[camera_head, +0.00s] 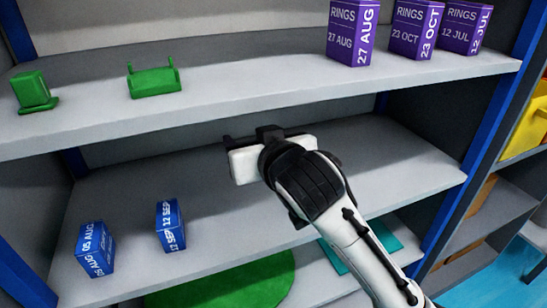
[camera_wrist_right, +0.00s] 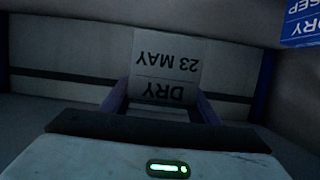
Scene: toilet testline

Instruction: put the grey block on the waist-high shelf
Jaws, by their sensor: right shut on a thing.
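The grey block (camera_wrist_right: 172,72), with "DRY 23 MAY" upside down in the right wrist view, sits between the two fingers of my right gripper. My right gripper (camera_head: 268,135) is shut on it and reaches in over the middle shelf (camera_head: 390,165), below the upper shelf's front edge. In the head view the block is hidden behind the gripper and wrist. I cannot tell whether the block touches the shelf. My left gripper is in neither view.
Two blue boxes (camera_head: 96,250) (camera_head: 170,226) stand on the middle shelf's left; its right part is clear. The upper shelf (camera_head: 240,82) holds green parts (camera_head: 154,81) and purple boxes (camera_head: 352,33). Below lie a green round mat (camera_head: 230,285) and a teal mat (camera_head: 383,238).

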